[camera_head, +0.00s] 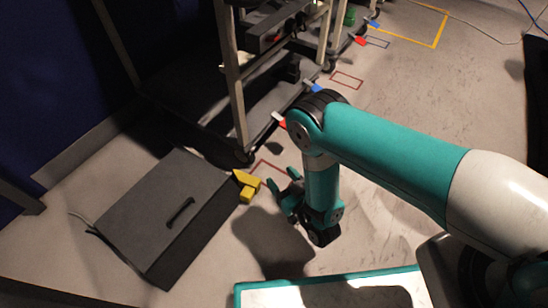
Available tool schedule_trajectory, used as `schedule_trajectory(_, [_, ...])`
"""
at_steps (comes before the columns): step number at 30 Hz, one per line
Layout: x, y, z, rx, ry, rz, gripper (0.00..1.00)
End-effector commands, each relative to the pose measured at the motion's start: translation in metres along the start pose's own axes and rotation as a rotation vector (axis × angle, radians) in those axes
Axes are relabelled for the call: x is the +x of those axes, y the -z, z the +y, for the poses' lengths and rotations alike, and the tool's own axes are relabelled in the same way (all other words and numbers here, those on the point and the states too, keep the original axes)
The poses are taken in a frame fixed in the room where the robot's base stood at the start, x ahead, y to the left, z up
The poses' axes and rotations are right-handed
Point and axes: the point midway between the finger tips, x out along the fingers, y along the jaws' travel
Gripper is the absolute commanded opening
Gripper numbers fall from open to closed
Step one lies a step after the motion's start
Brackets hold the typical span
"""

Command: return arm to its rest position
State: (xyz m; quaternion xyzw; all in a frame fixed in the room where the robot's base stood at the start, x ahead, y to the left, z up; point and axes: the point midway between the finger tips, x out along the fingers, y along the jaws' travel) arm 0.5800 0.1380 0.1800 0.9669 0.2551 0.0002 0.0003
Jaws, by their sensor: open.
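My arm (395,160) in teal and white reaches in from the right edge, and its forearm bends downward at a dark joint. My gripper (283,181) hangs at the lower end, with its teal fingers pointing up and to the left. The fingers are spread apart, and I see nothing between them. A yellow object (246,185) lies just left of the fingertips in the picture, at the corner of a dark grey box. I see a gap between it and the fingers.
The dark grey box (150,215) with a black handle lies on the floor at left. A wheeled shelf frame (232,85) stands behind it. Red outlines (347,80) and a yellow outline (440,30) mark the floor. Pale floor (400,85) is clear behind my arm.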

Motion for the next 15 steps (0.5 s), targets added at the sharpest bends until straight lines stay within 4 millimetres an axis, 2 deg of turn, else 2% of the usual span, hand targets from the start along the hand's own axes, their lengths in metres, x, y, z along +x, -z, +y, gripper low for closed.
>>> schedule_trajectory(5, [-0.003, 0.001, 0.000, 0.001, 0.000, -0.001, 0.61])
schedule_trajectory(8, [0.011, 0.014, 0.000, 0.011, 0.000, -0.022, 0.61])
schedule_trajectory(11, [0.040, 0.045, 0.001, 0.039, 0.004, -0.085, 0.61])
schedule_trajectory(15, [0.083, 0.112, 0.004, 0.101, 0.022, -0.233, 0.61])
